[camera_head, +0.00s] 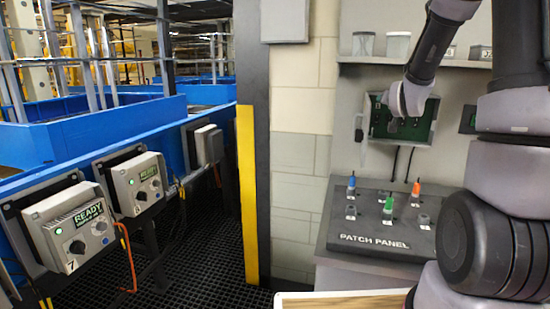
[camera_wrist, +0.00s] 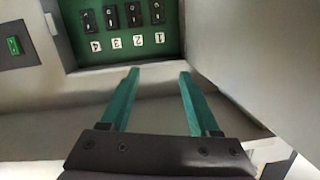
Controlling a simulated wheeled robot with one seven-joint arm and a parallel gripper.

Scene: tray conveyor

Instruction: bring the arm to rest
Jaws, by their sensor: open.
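My arm (camera_head: 430,45) reaches from the right side of the head view toward an open wall box with a green inside (camera_head: 432,112). Its wrist end is in front of the box and hides part of it. In the wrist view my gripper (camera_wrist: 158,74) has two teal fingers spread wide apart, with nothing between them. The green box interior (camera_wrist: 85,55) lies beyond the fingertips, with a row of black switches (camera_wrist: 135,14) above numbered labels. I cannot tell the exact gap between fingertips and box.
A grey patch panel (camera_head: 375,241) with blue, green and orange plugs stands below the box. A shelf (camera_head: 455,62) with containers is above. An open grey door (camera_wrist: 245,55) is close right of the fingers. Control boxes (camera_head: 140,185) line a blue conveyor at left.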

